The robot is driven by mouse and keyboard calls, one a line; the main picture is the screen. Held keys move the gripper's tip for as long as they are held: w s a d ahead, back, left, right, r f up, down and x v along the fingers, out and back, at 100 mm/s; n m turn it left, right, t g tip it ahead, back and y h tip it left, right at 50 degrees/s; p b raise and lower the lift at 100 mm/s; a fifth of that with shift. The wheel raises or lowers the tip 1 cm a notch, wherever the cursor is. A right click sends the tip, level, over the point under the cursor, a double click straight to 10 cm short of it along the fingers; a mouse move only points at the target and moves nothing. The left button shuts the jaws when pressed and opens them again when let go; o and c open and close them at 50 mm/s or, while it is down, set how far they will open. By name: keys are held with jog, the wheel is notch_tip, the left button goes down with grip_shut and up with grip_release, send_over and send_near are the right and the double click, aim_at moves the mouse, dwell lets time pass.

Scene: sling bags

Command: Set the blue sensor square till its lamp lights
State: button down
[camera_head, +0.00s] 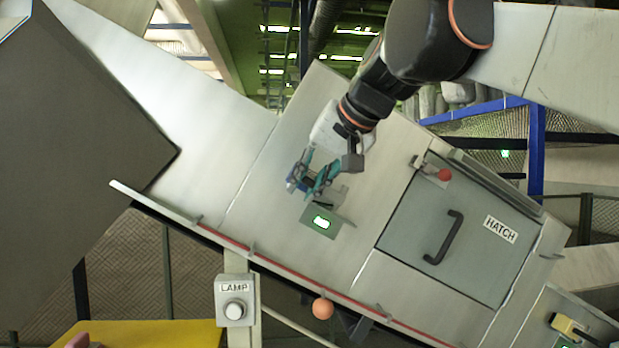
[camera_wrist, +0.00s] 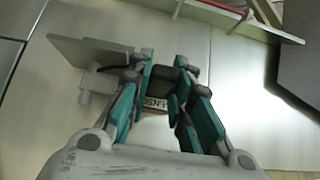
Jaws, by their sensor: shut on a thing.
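My gripper (camera_head: 316,180) has teal fingers and is shut on the blue sensor (camera_head: 293,184), beside a grey bracket (camera_head: 341,222) on the sloped metal panel. Only a small blue part of the sensor shows past the fingers. In the wrist view my gripper (camera_wrist: 163,72) has a finger on each side of the sensor (camera_wrist: 152,99), whose dark label shows partly. The box marked LAMP (camera_head: 235,288) has a white, round lamp (camera_head: 235,310) that shows no clear glow. I cannot tell whether the sensor sits square.
A grey hatch (camera_head: 450,230) with a black handle and a red knob (camera_head: 444,174) is right of my gripper. A red-striped rail (camera_head: 290,277) runs along the panel's lower edge. An orange ball (camera_head: 323,308) is below it. A dark grey slab (camera_head: 80,140) fills the left.

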dwell(0.4)
jog(key=c, duration=1.4)
grip_release()
jog(key=shift+c, duration=0.2)
jog(key=v, duration=1.2)
